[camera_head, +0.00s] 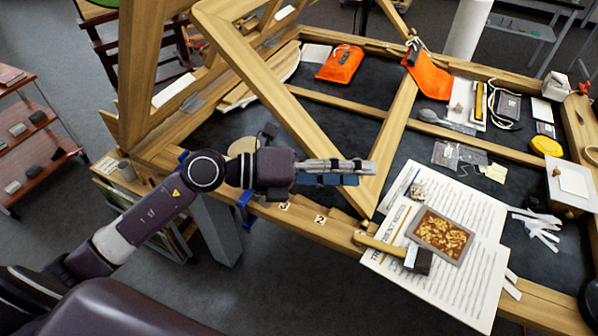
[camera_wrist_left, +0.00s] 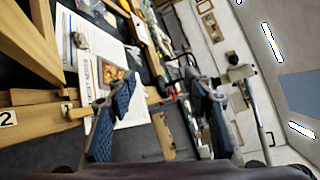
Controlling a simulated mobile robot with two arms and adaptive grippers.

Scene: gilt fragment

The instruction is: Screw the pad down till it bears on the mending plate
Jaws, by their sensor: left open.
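My left gripper (camera_head: 362,173) reaches in from the left above the front rail of the wooden-framed table. In the left wrist view its two blue-padded fingers stand wide apart, with nothing between the tips (camera_wrist_left: 160,86). A blue clamp-like part (camera_head: 245,209) shows at the table's front edge, behind and below my left wrist, partly hidden. I cannot make out a screw pad or a mending plate in either view. My right gripper is not in view.
Sloping wooden beams (camera_head: 270,85) rise close behind my left forearm. Orange pouches (camera_head: 341,64) lie farther back. Floor is clear in front.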

